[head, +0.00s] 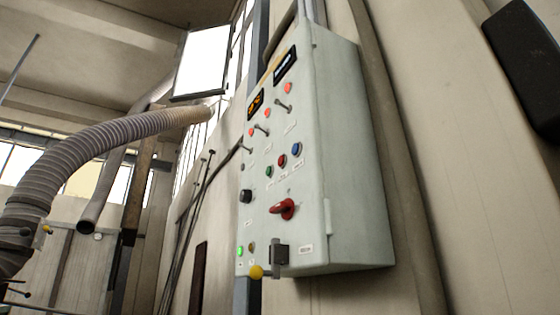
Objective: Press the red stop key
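A grey control cabinet (345,150) is fixed to the wall at the centre right of the head view, its front turned to the left. A small round red key (282,160) sits on its front, between a green key (269,172) and a blue key (297,149). A larger red rotary handle (284,209) is below them. Labels near the keys are too small to read. Nothing touches the red key. Neither of my grippers is in view.
A lever with a yellow knob (256,271) sticks out at the cabinet's lower edge. Small toggles and a black knob (246,196) are also on its front. A thick ribbed hose (95,150) runs at left. A black object (525,65) is at the upper right.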

